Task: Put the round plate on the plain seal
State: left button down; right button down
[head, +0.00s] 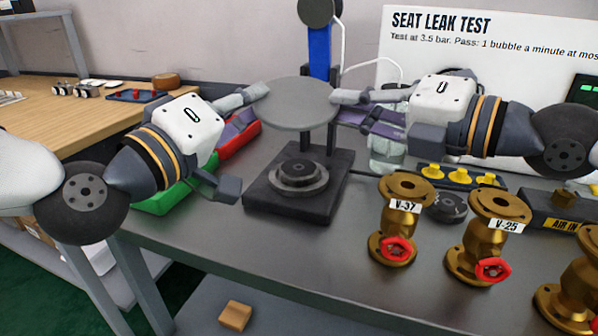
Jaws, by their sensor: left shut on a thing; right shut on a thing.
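The round plate (300,106) is a flat grey disc, held roughly level above the test stand. My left gripper (256,94) is shut on its left edge, and my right gripper (348,97) is shut on its right edge. Below the plate, apart from it, a dark stepped round seat (298,175) sits on the stand's square black base (292,208). Another dark round disc (447,207) lies on the bench to the right. I cannot tell from this view which dark round part is the plain seal.
The stand's blue post (319,50) rises behind the plate. Brass valves V-37 (395,225) and V-25 (490,235) stand at the front right. Green (165,200) and red (240,140) bins lie left of the base. A tray with yellow parts (460,178) is behind the valves.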

pick_arm(q)
jog(key=c, duration=1.6)
grip_release()
jog(key=shift+s+d, duration=0.2)
jog(key=shift+d, duration=0.15)
pick_arm(e)
jog(key=c, duration=1.7)
grip_release()
jog(key=shift+s+a+r, duration=0.2)
jog(key=shift+s+a, duration=0.05)
pick_arm(q)
jog(key=shift+w+a, duration=0.1)
pick_arm(e)
jog(key=shift+w+d, duration=0.1)
pick_arm(q)
jog(key=o, duration=0.8)
jog(key=shift+a, duration=0.15)
pick_arm(e)
jog(key=shift+w+d+f, duration=0.1)
pick_arm(q)
jog(key=shift+a, duration=0.1)
jog(key=s+a, duration=0.1)
jog(key=a, duration=0.5)
jog(key=shift+s+a, duration=0.2)
jog(key=shift+s, duration=0.2)
